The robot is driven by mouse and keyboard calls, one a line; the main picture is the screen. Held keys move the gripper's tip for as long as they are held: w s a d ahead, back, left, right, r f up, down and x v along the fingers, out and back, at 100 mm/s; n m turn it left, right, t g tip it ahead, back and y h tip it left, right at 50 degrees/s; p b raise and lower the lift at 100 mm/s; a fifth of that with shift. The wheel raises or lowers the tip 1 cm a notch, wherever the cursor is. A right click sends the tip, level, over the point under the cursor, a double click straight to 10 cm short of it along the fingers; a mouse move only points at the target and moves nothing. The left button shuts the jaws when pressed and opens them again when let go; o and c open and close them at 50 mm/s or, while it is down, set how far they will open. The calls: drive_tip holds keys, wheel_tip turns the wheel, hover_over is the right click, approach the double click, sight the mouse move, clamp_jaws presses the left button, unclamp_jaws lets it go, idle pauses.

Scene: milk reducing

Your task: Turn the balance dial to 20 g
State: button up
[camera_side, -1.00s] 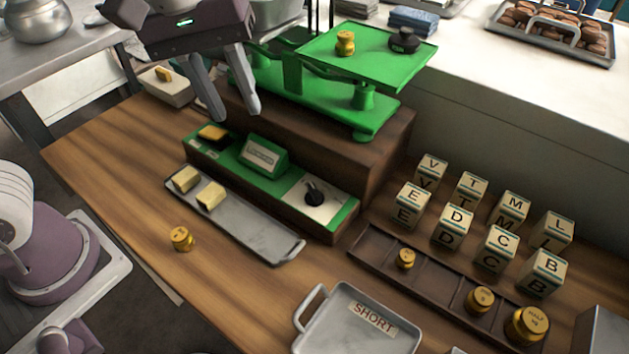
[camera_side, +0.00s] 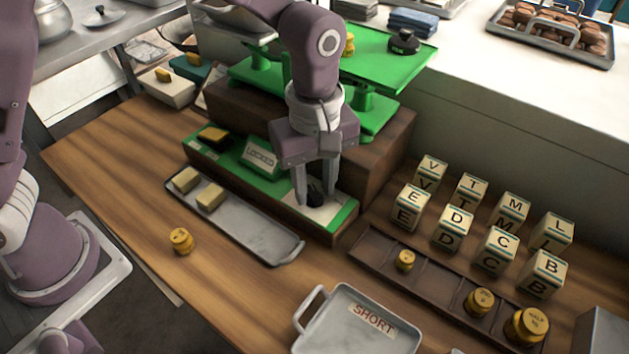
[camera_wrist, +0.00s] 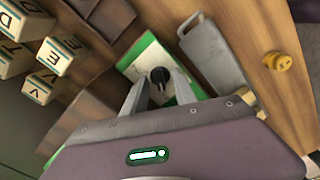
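The balance dial is a black knob (camera_side: 314,192) on a pale plate (camera_side: 333,209) at the right end of the green panel (camera_side: 230,168). It also shows in the wrist view (camera_wrist: 160,75). My gripper (camera_side: 317,200) points down over the dial with its fingers apart, one on each side of the knob. In the wrist view my gripper (camera_wrist: 165,80) is open, with the knob between or just beyond the fingertips. I cannot tell whether a finger touches it. The dial's markings are too small to read. The green balance (camera_side: 385,65) stands behind on a wooden block.
A grey tray (camera_side: 245,232) with butter blocks lies in front of the panel. A sign reading LOCKED (camera_side: 261,157) stands on the panel. Lettered cubes (camera_side: 453,229) and a weight rack (camera_side: 440,285) are at right. A brass weight (camera_side: 181,240) stands on open tabletop at left.

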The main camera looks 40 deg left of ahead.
clamp_jaws()
drive_tip(key=shift+m, duration=0.3)
drive_tip(key=m, duration=0.4)
drive_tip(key=shift+m, duration=0.4)
drive_tip(key=m, duration=1.1)
drive_tip(key=shift+r+m, duration=0.1)
drive_tip(key=shift+m, duration=0.3)
drive_tip(key=m, duration=0.6)
drive_tip(key=shift+m, duration=0.4)
